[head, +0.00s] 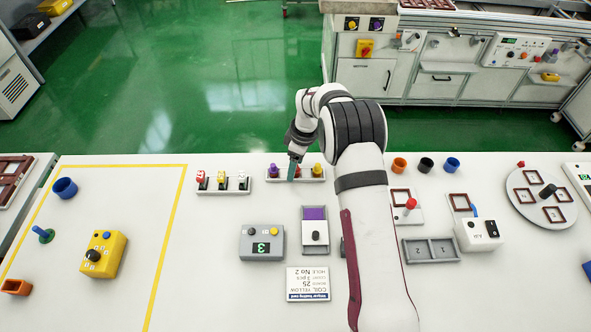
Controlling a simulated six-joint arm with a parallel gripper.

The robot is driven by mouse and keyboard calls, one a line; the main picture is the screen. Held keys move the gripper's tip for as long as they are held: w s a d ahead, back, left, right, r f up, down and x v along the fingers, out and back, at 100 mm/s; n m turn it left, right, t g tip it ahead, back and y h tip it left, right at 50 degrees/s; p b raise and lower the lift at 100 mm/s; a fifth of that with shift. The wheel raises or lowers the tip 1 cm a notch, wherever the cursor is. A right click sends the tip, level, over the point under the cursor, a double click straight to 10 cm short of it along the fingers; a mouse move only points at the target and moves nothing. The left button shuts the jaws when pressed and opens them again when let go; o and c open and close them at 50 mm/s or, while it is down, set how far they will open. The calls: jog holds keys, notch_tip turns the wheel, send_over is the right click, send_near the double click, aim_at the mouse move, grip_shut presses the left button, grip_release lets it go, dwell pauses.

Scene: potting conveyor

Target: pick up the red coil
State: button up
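A small white rack (310,179) stands near the table's far edge in the middle. It holds a purple coil-like piece (273,170) on the left and a yellow one (317,170) on the right. Between them a sliver of a red piece (298,171) shows, mostly hidden by my gripper; it looks like the red coil, but I cannot be sure. My gripper (292,172) points down at this middle place of the rack, its teal fingers at or just in front of the red piece. From this view I cannot tell whether the fingers are apart or closed on it.
Left of it, another rack (223,191) holds red, yellow and white-topped pieces. Nearer stand a grey counter box (262,243), a purple-and-grey device (315,230) and a printed card (307,284). Orange (399,164), black (426,164) and blue (452,164) cups stand right of my arm.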

jog(key=shift+f, duration=0.3)
grip_shut()
jog(key=shift+r, duration=0.1)
